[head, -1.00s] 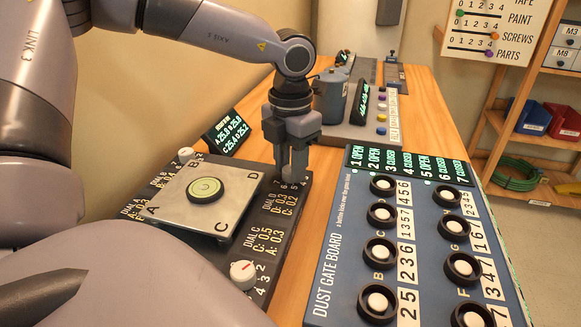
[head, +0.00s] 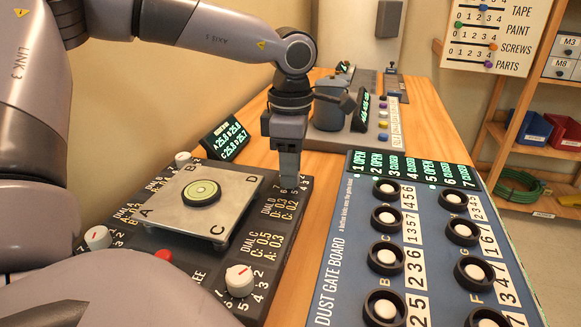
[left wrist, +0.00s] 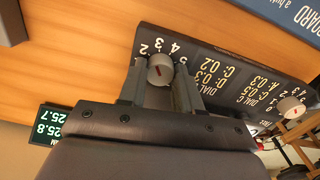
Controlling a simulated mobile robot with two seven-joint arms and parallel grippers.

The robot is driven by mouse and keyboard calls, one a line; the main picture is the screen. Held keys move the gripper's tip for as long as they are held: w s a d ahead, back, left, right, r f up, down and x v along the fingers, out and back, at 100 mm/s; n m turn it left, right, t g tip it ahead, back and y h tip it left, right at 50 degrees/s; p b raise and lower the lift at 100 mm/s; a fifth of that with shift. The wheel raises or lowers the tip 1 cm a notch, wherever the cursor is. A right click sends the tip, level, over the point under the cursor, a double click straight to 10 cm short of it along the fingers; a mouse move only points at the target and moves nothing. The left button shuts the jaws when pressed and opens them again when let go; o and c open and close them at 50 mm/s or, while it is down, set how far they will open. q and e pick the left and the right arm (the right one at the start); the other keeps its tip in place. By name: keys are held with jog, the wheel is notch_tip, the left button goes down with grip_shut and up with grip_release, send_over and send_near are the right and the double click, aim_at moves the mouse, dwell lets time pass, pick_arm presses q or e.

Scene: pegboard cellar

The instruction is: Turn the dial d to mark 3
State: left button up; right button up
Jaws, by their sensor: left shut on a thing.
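Dial d (left wrist: 160,70) is a pale round knob with a red pointer line at the corner of the dark dial panel (left wrist: 220,55). In the left wrist view it sits between the two fingers of my left gripper (left wrist: 159,88), which is shut on it. Numbers ring the knob, and the pointer's exact mark is hard to read. In the head view my left gripper (head: 289,181) points down at the far right corner of the panel and hides dial d. My right gripper is not in view.
A metal plate (head: 226,205) with a round green level (head: 201,193) lies over the panel. Other dials (head: 239,280) and a red button (head: 163,255) are near. The dust gate board (head: 335,255) stands to the right, a small display (head: 225,137) behind.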

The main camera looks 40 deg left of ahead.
pick_arm(q)
jog(key=shift+m, duration=1.3)
jog(key=o, duration=1)
jog(key=shift+o, duration=0.2)
jog(key=shift+r, duration=0.1)
notch_tip(320, 180, up, 7)
jog(key=shift+r+p, duration=0.1)
jog(key=shift+p, duration=0.4)
jog(key=shift+d, duration=0.1)
